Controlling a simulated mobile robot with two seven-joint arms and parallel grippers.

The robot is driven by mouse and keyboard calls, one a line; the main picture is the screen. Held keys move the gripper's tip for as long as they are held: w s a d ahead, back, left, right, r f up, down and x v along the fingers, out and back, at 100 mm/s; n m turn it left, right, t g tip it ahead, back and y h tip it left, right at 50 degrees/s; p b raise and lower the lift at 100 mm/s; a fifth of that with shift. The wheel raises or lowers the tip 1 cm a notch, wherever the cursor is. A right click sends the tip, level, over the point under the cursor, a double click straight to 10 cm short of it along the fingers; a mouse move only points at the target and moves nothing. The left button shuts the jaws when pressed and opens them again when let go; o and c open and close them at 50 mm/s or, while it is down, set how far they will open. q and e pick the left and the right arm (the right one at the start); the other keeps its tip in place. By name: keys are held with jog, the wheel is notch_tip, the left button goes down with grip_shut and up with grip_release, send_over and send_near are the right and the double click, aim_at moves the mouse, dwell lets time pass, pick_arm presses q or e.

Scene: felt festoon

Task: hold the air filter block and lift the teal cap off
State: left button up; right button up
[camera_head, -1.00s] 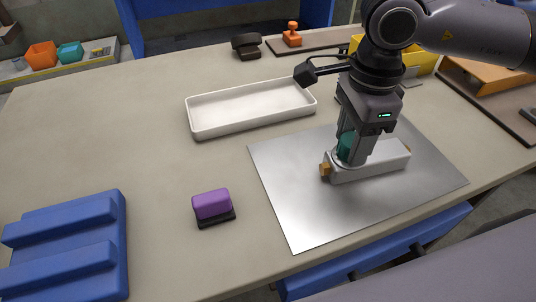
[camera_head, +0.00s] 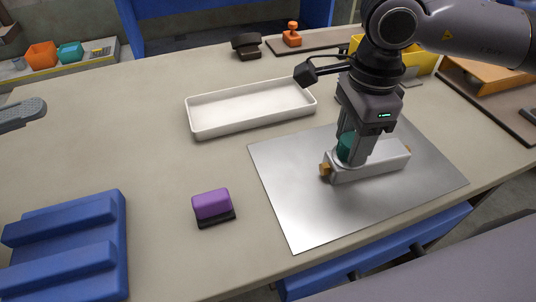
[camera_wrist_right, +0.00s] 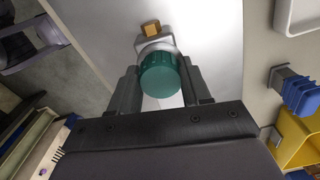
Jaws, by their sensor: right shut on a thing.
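The air filter block (camera_head: 385,164) is a long pale grey body with an orange-brown fitting at each end. It lies on a metal sheet. The teal cap (camera_head: 346,147) sits upright on the block near its left end; it also shows as a round ribbed top in the right wrist view (camera_wrist_right: 160,76). The fingers partly hide the cap in the head view.
The metal sheet (camera_head: 290,212) lies near the table's front edge. A white tray (camera_head: 250,124) stands behind it. A purple block with a dark base (camera_head: 212,204) and a blue ridged rack (camera_head: 65,250) stand to the left.

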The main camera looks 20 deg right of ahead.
pick_arm(q)
jog(key=w+d+r+m+y, duration=0.2)
jog(key=w+d+m+y, duration=0.1)
jog(key=d+m, duration=0.45)
jog(key=m+g, duration=0.3)
jog(key=m, duration=0.3)
send_near(329, 163)
jog(key=w+a+r, duration=0.4)
jog(key=a+r, duration=0.1)
jog(key=r, duration=0.5)
jog(key=s+d+f+m, duration=0.1)
jog(key=f, duration=0.1)
jog(key=s+d+f+m+y, duration=0.1)
jog(key=d+f, duration=0.1)
jog(key=f, duration=0.1)
jog(key=s+d+f+m, duration=0.1)
jog(key=f, duration=0.2)
jog(key=shift+s+d+m+y, duration=0.15)
jog(key=shift+s+m+y, duration=0.1)
jog(key=shift+s+y, duration=0.15)
jog(key=x, duration=1.2)
jog(key=shift+s, duration=0.15)
jog(key=c, duration=1.2)
